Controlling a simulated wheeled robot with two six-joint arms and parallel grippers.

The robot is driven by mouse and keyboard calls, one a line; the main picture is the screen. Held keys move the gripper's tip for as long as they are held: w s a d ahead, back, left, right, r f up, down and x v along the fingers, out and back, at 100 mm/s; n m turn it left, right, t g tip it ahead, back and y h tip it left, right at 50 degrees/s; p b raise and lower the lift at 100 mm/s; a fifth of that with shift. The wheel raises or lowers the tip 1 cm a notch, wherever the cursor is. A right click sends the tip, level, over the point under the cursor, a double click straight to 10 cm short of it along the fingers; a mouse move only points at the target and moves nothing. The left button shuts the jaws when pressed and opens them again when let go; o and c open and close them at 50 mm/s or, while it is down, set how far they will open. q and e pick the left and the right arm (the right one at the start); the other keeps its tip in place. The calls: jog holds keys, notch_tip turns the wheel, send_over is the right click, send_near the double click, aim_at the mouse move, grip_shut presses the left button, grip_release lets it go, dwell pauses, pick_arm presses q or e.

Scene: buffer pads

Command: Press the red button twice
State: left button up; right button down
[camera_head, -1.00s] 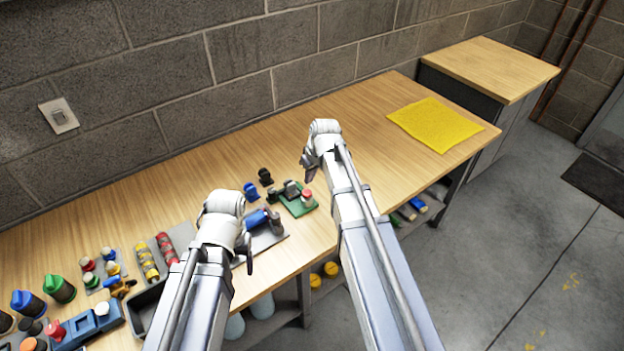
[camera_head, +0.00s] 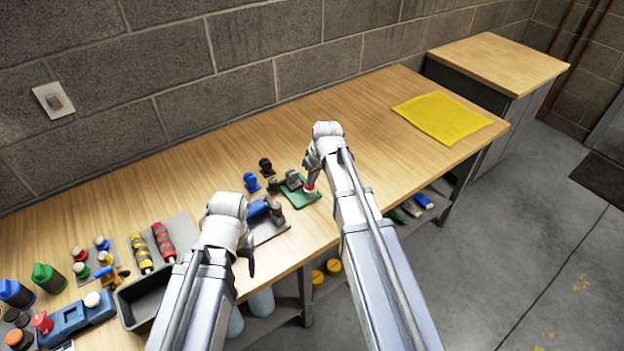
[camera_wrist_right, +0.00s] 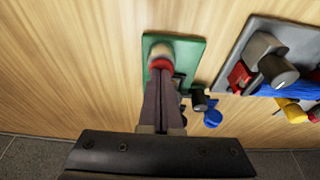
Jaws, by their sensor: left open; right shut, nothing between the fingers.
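A red button (camera_head: 310,192) with a pale part sits on a small green board (camera_head: 303,202) near the front edge of the bench. My right gripper (camera_head: 312,181) is shut and empty, its fingertips pointing down at the button and partly covering it. In the right wrist view the shut fingers (camera_wrist_right: 165,80) overlap the red rim of the button (camera_wrist_right: 160,64), with its pale part just beyond them. I cannot tell whether they touch it. My left gripper (camera_head: 251,266) is open and empty, over the bench's front edge.
A grey board with a blue part (camera_head: 258,208) lies just left of the green board. A dark tray (camera_head: 142,298), knobs and red and yellow cylinders (camera_head: 163,240) crowd the left. A yellow cloth (camera_head: 442,117) lies on the otherwise clear right side.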

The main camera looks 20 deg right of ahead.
pick_arm(q)
jog(key=shift+f, duration=0.2)
pick_arm(e)
jog(key=shift+s+f, duration=0.1)
jog(key=shift+f, duration=0.05)
pick_arm(q)
jog(key=shift+d+r+p, duration=0.1)
jog(key=shift+r+p, duration=0.6)
jog(key=shift+p, duration=0.15)
pick_arm(e)
jog(key=shift+r, duration=0.65)
pick_arm(q)
notch_tip(320, 180, up, 12)
jog(key=p, duration=1.2)
jog(key=shift+d+r, duration=0.15)
jog(key=shift+d, duration=0.15)
pick_arm(e)
jog(key=w+v, duration=0.1)
jog(key=v, duration=1.1)
jog(key=shift+r, duration=0.4)
jog(key=shift+s, duration=0.15)
